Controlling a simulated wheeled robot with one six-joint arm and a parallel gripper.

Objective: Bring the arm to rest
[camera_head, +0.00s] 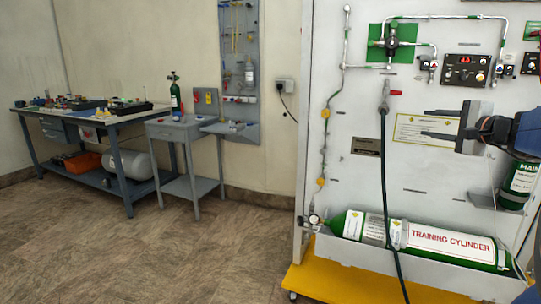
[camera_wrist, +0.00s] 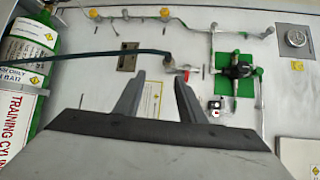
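My gripper (camera_head: 430,124) is at the right in the head view, in front of the white trainer panel (camera_head: 420,180). Its two fingers point left and stand apart, with nothing between them. In the wrist view my gripper (camera_wrist: 160,98) also shows open and empty, its fingers toward the panel. A yellow-bordered label (camera_wrist: 151,105) on the panel shows between and behind the fingers. Whether the fingertips touch the panel cannot be told.
A dark hose (camera_head: 386,190) hangs down the panel from a red-handled valve (camera_head: 386,94). A green training cylinder (camera_head: 440,240) lies in a tray at the panel's foot. A workbench (camera_head: 80,120) and a small table (camera_head: 176,130) stand at the left. The floor (camera_head: 150,260) between is clear.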

